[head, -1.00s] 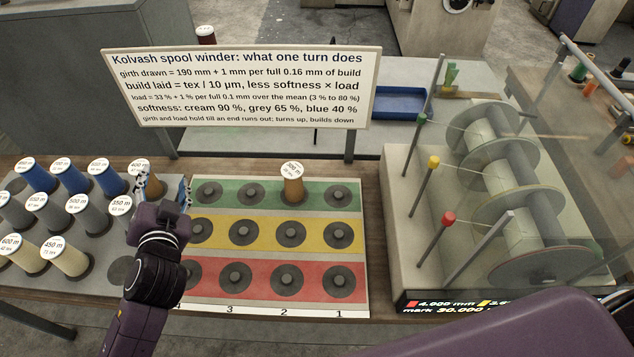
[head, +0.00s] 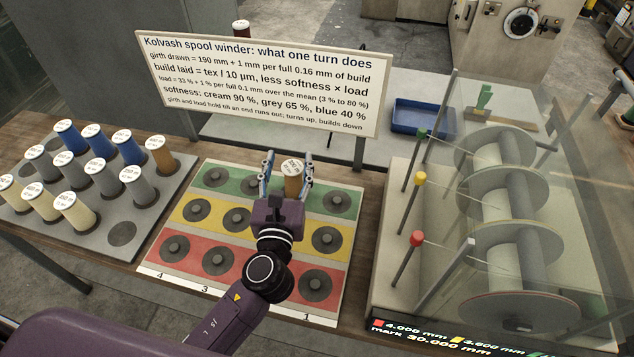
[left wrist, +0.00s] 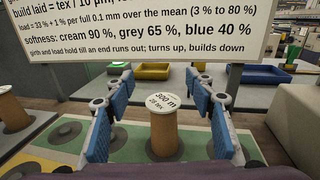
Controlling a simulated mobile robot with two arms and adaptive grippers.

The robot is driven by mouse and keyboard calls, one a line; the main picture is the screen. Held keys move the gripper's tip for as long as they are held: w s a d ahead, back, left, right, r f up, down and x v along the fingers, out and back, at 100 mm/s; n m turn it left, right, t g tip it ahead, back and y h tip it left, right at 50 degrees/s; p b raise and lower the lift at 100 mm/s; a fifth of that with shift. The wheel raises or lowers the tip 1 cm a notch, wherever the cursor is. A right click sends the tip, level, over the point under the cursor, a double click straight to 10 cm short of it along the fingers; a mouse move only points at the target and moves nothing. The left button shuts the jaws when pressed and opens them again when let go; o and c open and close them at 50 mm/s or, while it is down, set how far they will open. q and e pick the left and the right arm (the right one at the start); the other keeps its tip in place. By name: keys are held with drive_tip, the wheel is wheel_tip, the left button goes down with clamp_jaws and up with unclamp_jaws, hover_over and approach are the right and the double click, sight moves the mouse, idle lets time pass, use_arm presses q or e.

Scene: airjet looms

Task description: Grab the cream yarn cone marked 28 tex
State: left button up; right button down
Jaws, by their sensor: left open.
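A tan-brown cone (head: 292,182) with a white top label stands upright on a peg in the green row of the colored board (head: 150,268). In the left wrist view its label on the cone (left wrist: 164,132) reads 300 m, 28 tex. My left gripper (head: 288,157) is open, with its blue-padded fingers on either side of this cone; gaps show between pads and cone. Paler cream cones (head: 76,214) stand on the grey tray (head: 122,235) at left; their small print is not readable. My right gripper is not in view.
A sign (head: 262,85) stands just behind the board. The winder (head: 505,215), with colored-knob posts, stands at right. Grey, blue and another brown cone (head: 160,155) stand on the tray. A blue bin (head: 420,117) sits behind. The board's other pegs in view are bare.

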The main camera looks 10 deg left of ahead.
sight(292, 188)
use_arm(q)
drive_tip(key=shift+d+f+m, duration=0.15)
drive_tip(key=shift+d+m, duration=0.1)
drive_tip(key=shift+m, duration=0.05)
wheel_tip(292, 188, down, 8)
drive_tip(key=b, duration=0.2)
drive_tip(key=shift+a+b, duration=0.1)
drive_tip(key=shift+b, duration=0.3)
drive_tip(key=shift+w, duration=0.7)
drive_tip(key=w, duration=0.2)
drive_tip(key=w+p, duration=0.1)
drive_tip(key=w, duration=0.1)
drive_tip(key=w+a, duration=0.1)
drive_tip(key=w, duration=0.1)
drive_tip(key=shift+c, duration=0.6)
clamp_jaws()
